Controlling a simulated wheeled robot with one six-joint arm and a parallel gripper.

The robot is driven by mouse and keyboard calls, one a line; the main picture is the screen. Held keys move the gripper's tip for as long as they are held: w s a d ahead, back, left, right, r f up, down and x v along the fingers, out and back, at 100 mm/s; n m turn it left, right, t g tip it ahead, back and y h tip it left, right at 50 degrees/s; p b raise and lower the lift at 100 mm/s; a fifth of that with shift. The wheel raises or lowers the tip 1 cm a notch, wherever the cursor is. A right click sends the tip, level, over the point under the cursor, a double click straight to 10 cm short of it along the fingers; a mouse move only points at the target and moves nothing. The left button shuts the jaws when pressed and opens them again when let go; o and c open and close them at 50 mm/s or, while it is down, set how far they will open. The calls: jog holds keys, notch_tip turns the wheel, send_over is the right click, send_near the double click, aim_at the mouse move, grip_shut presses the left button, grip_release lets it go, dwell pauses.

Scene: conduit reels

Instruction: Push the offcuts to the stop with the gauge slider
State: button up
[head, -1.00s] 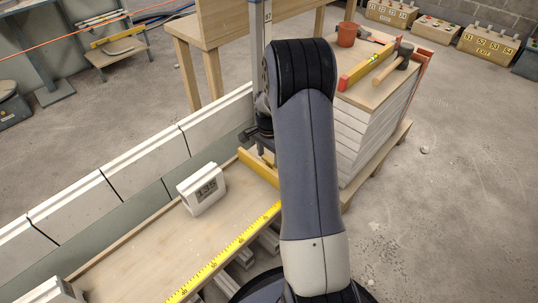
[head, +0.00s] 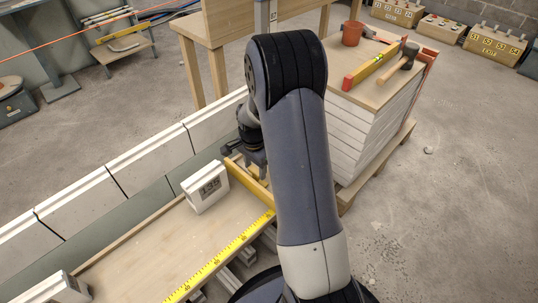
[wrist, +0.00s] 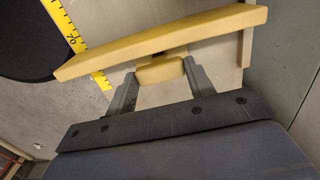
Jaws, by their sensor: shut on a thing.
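The gauge slider (head: 250,182) is a yellow bar lying across the wooden tray (head: 150,245). In the wrist view the yellow bar (wrist: 165,38) spans the top. My gripper (wrist: 160,72) is shut on the slider's short yellow handle block. In the head view my gripper (head: 247,152) is partly hidden by my arm. Another white piece (head: 68,288) is at the lower left, cut off by the frame. I cannot make out the stop.
A yellow tape scale (head: 225,258) runs along the tray's near edge. White trunking (head: 150,160) lines the far side. A stack of boards (head: 370,125) with a level (head: 372,68), hammer (head: 404,56) and red cup (head: 352,33) stands at right. The tray between the white pieces is bare.

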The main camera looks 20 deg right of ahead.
jog(key=a, duration=0.2)
jog(key=s+a, duration=0.1)
jog(key=a, duration=0.1)
jog(key=s+a, duration=0.1)
jog(key=a, duration=0.1)
jog(key=o, duration=1.4)
notch_tip(320, 180, up, 11)
jog(key=p, duration=0.3)
jog(key=shift+p, duration=0.35)
jog(key=shift+f, duration=0.1)
